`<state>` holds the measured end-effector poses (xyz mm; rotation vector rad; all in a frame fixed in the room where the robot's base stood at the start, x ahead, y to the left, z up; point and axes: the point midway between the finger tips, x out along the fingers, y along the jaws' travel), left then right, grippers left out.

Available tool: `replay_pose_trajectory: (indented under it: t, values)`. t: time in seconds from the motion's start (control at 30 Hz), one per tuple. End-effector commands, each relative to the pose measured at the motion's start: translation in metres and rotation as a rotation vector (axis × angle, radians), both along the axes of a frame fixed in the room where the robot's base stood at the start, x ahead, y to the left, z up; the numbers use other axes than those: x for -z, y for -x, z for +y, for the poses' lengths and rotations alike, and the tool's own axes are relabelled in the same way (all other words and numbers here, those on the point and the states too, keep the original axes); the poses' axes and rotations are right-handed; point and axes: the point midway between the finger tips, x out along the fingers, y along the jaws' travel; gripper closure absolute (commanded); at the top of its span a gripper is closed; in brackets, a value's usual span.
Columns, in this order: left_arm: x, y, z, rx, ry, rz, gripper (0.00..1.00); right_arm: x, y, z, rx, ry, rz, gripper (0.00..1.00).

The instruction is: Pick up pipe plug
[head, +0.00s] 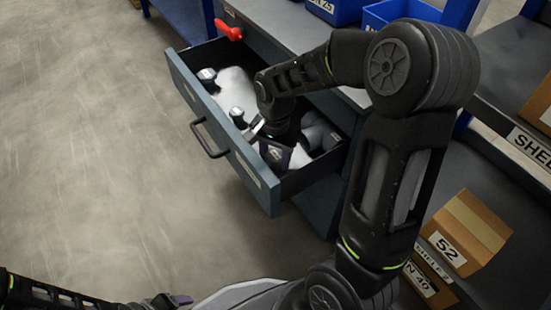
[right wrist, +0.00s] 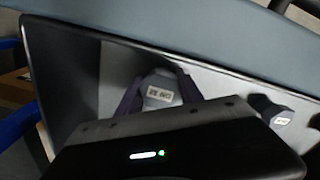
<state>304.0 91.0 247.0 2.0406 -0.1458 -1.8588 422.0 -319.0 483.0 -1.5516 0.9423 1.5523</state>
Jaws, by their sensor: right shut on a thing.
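My right gripper (head: 278,150) reaches down into the open drawer (head: 225,150). In the right wrist view its dark purple fingers (right wrist: 160,90) are on both sides of a grey pipe plug (right wrist: 158,88) with a small white label, shut on it. The held plug is mostly hidden in the head view. A second dark-topped plug (right wrist: 270,110) lies in the drawer beside it.
A red object (head: 229,30) is at the cabinet top's edge. Blue bins (head: 395,14) stand on top. A shelf at right holds a carton marked 52 (head: 465,235). The floor at left is clear.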

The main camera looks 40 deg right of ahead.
Motion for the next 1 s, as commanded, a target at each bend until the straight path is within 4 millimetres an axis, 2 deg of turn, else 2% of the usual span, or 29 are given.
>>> replay_pose_trajectory:
  t: [0.07, 0.47, 0.77, 0.87, 1.0]
  values:
    - [0.000, 0.000, 0.000, 0.000, 0.000, 0.000, 0.33, 0.000, 0.000, 0.000, 0.000, 0.000, 0.000, 0.67]
    - [0.000, 0.000, 0.000, 0.000, 0.000, 0.000, 0.33, 0.000, 0.000, 0.000, 0.000, 0.000, 0.000, 0.99]
    - [-0.003, 0.000, 0.000, 0.000, 0.000, 0.001, 0.33, -0.005, 0.000, 0.000, 0.000, 0.000, -0.001, 0.99]
    - [-0.008, 0.001, 0.000, 0.001, 0.001, 0.003, 0.33, -0.016, -0.001, 0.000, 0.000, 0.000, -0.004, 0.99]
    - [-0.021, 0.003, 0.000, 0.004, 0.001, 0.007, 0.33, -0.040, -0.001, 0.000, 0.000, 0.000, -0.004, 0.99]
